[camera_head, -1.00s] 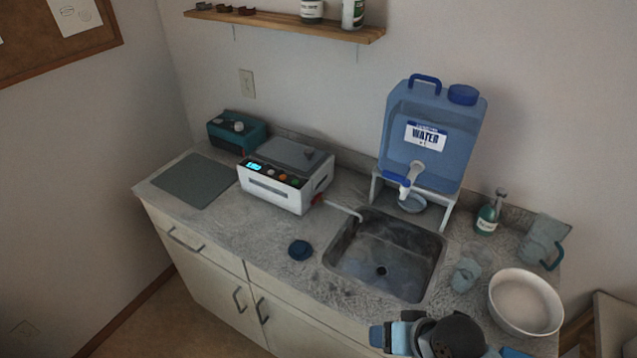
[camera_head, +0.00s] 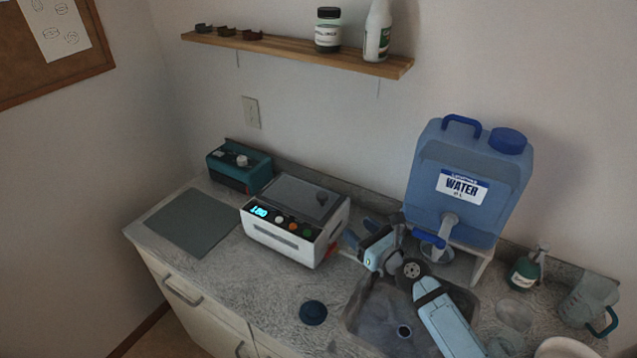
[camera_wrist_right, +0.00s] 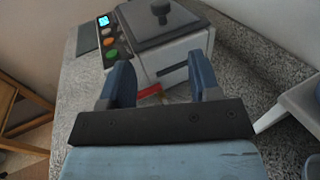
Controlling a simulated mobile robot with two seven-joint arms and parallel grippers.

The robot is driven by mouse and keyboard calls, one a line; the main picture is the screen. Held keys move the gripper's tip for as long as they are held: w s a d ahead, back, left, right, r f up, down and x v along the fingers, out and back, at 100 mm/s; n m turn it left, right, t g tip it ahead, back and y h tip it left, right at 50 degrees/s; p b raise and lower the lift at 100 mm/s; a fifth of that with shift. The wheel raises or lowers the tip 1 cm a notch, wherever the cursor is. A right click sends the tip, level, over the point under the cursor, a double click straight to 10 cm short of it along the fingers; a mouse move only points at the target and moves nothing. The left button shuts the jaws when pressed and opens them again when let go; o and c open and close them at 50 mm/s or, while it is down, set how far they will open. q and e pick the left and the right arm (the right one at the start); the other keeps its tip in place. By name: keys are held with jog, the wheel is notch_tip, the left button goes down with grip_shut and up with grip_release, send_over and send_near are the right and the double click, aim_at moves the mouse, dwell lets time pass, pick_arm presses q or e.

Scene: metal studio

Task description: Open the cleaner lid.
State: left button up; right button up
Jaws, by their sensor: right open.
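The cleaner (camera_head: 290,243) is a white box with a lit display and coloured buttons on its front, standing on the counter. Its grey lid (camera_head: 292,196) lies flat on top, closed, with a dark knob (camera_head: 322,198). The lid (camera_wrist_right: 145,22) and knob (camera_wrist_right: 161,9) also show in the right wrist view. My right gripper (camera_head: 360,231) is just right of the cleaner, lower than the lid. In the right wrist view its two blue fingers (camera_wrist_right: 161,72) are apart with nothing held, pointing at the cleaner's side. My left gripper is not in view.
A blue water jug (camera_head: 466,190) on a stand is behind my right arm, and the sink (camera_head: 372,318) is below it. A dark round cap (camera_head: 313,313) lies in front of the cleaner. A teal box (camera_head: 238,167) stands behind left, and a grey mat (camera_head: 192,222) lies left.

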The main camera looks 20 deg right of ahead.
aim_at(326, 198)
jog(key=x, duration=0.9)
jog(key=r+b+x, duration=0.1)
jog(key=x, duration=0.3)
jog(key=shift+w, duration=0.3)
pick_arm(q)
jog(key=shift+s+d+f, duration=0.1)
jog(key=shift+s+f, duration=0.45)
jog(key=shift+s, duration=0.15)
pick_arm(e)
jog(key=shift+c, duration=0.9)
grip_shut()
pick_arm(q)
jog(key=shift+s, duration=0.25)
pick_arm(e)
jog(key=shift+r, duration=0.1)
